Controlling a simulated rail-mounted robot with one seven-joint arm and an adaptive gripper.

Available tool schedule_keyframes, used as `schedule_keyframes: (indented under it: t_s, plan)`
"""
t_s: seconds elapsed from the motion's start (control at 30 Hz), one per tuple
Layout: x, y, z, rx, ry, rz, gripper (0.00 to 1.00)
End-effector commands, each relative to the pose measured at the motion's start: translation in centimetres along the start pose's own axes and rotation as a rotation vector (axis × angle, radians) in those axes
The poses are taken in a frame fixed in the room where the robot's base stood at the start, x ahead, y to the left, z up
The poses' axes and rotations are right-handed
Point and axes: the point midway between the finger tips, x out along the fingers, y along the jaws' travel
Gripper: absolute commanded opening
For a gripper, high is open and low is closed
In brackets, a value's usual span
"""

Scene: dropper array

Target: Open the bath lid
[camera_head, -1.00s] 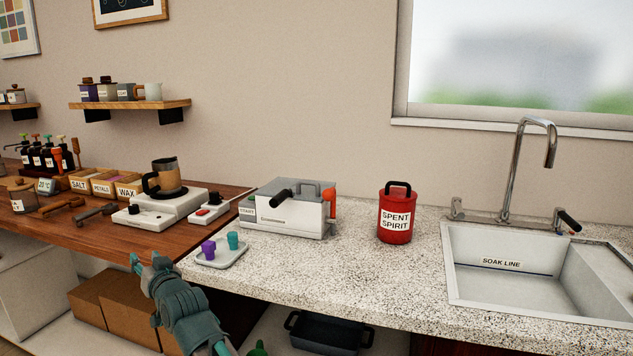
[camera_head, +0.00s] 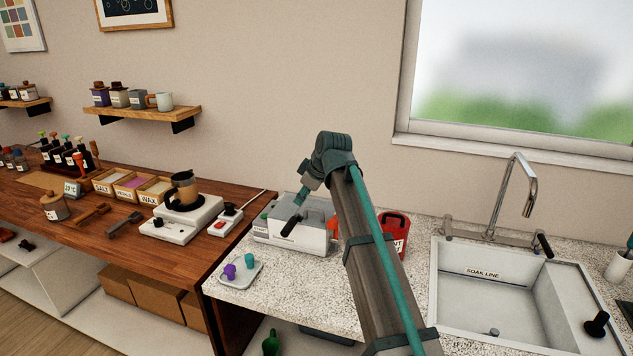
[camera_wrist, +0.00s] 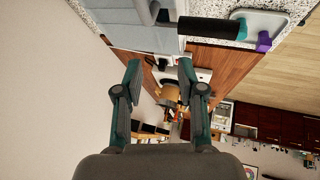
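The bath is a white and grey box (camera_head: 290,238) on the speckled counter, with a black lever handle (camera_head: 295,219) at its front. Its grey lid looks shut, though my arm hides part of its top and right side. In the wrist view the grey lid (camera_wrist: 128,33) fills the top edge, with the black handle (camera_wrist: 208,27) to its right. My gripper (camera_head: 304,194) points down over the bath in the head view. In the wrist view its two fingers (camera_wrist: 160,72) are spread wide with nothing between them.
A tray (camera_head: 240,284) with purple and teal cups stands in front left of the bath. A red can (camera_head: 397,232) is partly hidden behind my arm. A hot plate (camera_head: 182,222) and red switch box (camera_head: 224,222) stand left; the sink (camera_head: 480,300) lies right.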

Motion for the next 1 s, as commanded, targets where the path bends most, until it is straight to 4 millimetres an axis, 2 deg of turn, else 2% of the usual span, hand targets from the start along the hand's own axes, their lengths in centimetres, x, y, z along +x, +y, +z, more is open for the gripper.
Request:
schedule_keyframes:
  t_s: [0.03, 0.1, 0.23, 0.37, 0.57, 1.0]
  plan:
    - [-2.5, 1.6, 0.3, -0.018, -0.028, -0.027, 0.39]
    - [-4.1, 2.5, 1.6, -0.049, -0.060, -0.066, 0.39]
    - [-6.0, 3.4, 3.1, -0.086, -0.094, -0.116, 0.39]
    - [-6.3, 3.6, 3.9, -0.100, -0.106, -0.137, 0.39]
    - [-4.4, 3.2, 4.1, -0.102, -0.107, -0.140, 0.39]
    - [2.4, 2.4, 4.8, -0.101, -0.107, -0.139, 0.39]
